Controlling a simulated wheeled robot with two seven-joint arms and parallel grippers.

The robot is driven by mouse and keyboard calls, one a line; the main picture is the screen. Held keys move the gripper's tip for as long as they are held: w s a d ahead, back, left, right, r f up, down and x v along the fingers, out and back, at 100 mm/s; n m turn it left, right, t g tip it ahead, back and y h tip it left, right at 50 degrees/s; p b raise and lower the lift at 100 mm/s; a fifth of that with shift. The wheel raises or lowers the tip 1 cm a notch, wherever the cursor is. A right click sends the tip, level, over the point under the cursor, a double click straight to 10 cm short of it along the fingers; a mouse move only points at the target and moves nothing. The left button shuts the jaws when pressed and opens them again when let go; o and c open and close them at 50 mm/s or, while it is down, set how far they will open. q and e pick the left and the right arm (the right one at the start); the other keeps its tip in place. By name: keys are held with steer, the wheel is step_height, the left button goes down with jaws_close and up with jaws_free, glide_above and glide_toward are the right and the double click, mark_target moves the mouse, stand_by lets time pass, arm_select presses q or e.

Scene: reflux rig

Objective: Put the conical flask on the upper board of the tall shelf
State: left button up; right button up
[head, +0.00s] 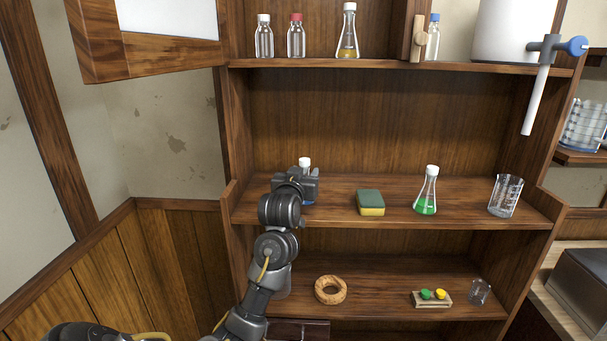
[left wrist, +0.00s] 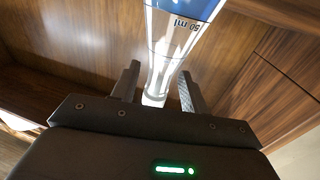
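A conical flask with a white cap (head: 304,162) and blue liquid (head: 309,203) stands on the middle board (head: 345,212) of the tall wooden shelf, mostly hidden behind my left gripper (head: 300,176). In the left wrist view the flask (left wrist: 165,58) shows upside down, with a 50 ml mark. Its neck is between the fingers of my left gripper (left wrist: 160,88), which are open with a gap beside the neck. A second conical flask (head: 427,190) with green liquid stands farther right on that board. The upper board (head: 390,67) is above. My right gripper is out of view.
The upper board holds two small bottles (head: 296,38), a flask with yellow liquid (head: 348,35) and a wooden clamp piece (head: 419,38). A sponge (head: 370,203) and a beaker (head: 505,196) share the middle board. An open cabinet door (head: 150,50) sticks out upper left.

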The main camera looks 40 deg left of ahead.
arm_select(q)
steer(key=shift+r, duration=0.1)
steer(key=shift+s+d, duration=0.1)
steer(key=shift+s, duration=0.05)
steer(key=v, duration=0.2)
steer(key=shift+s+d, duration=0.25)
steer(key=shift+s, duration=0.1)
steer(key=p+v, duration=0.3)
steer(key=v, duration=0.5)
steer(key=shift+s, duration=0.35)
steer(key=shift+d, duration=0.15)
